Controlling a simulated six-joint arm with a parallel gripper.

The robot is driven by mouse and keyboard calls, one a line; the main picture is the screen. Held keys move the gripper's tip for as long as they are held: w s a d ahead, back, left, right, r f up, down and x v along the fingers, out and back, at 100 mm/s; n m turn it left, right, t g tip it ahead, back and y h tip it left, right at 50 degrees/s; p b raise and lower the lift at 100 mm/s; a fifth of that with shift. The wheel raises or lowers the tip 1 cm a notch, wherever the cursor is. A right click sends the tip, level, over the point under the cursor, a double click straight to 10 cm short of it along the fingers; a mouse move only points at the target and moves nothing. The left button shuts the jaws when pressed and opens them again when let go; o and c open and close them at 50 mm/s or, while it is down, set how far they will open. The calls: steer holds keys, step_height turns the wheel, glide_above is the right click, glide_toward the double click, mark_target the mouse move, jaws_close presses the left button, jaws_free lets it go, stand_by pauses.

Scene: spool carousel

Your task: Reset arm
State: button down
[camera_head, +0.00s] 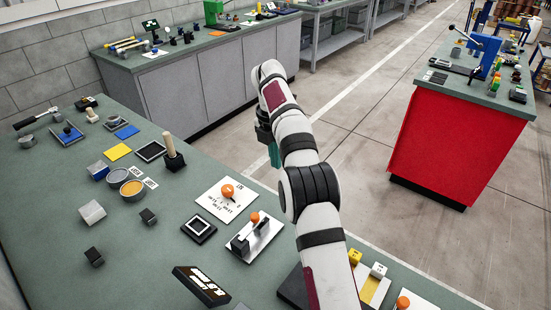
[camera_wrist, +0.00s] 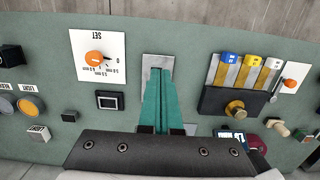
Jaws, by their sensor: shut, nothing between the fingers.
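My arm stands raised across the middle of the head view. My gripper (camera_head: 273,154) hangs small and partly hidden beside it. In the wrist view its teal fingers (camera_wrist: 158,74) lie together, shut with nothing between them. They point toward the green bench (camera_wrist: 200,45) and cover much of a pale plate (camera_wrist: 150,60). I cannot tell the height of the fingertips above the bench from these views.
The green bench (camera_head: 150,220) holds a dial plate with an orange knob (camera_head: 228,190), a lever plate (camera_head: 265,240), an upright peg (camera_head: 170,145), round cups and small blocks. A red-sided bench (camera_head: 455,140) stands right. Open floor lies between benches.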

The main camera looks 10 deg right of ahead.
stand_by(0.4)
steer(key=s+r+m+y, duration=0.1)
steer(key=s+r+m, duration=0.4)
steer(key=s+m, duration=0.35)
steer(key=s+r+m, duration=0.4)
steer(key=s+m, duration=0.3)
steer(key=s, duration=0.3)
steer(key=s+f+m, duration=0.4)
steer(key=s+m, duration=0.4)
steer(key=s, duration=0.4)
steer(key=s+a+f+m+g+y, duration=0.1)
steer(key=s+f+m, duration=0.2)
steer(key=s+m, duration=0.6)
steer(key=s, duration=0.4)
steer(key=shift+a+f+y, duration=0.3)
steer(key=shift+f, duration=0.05)
steer(key=c, duration=1.5)
jaws_free()
steer(key=shift+w, duration=0.1)
steer(key=shift+c, duration=0.2)
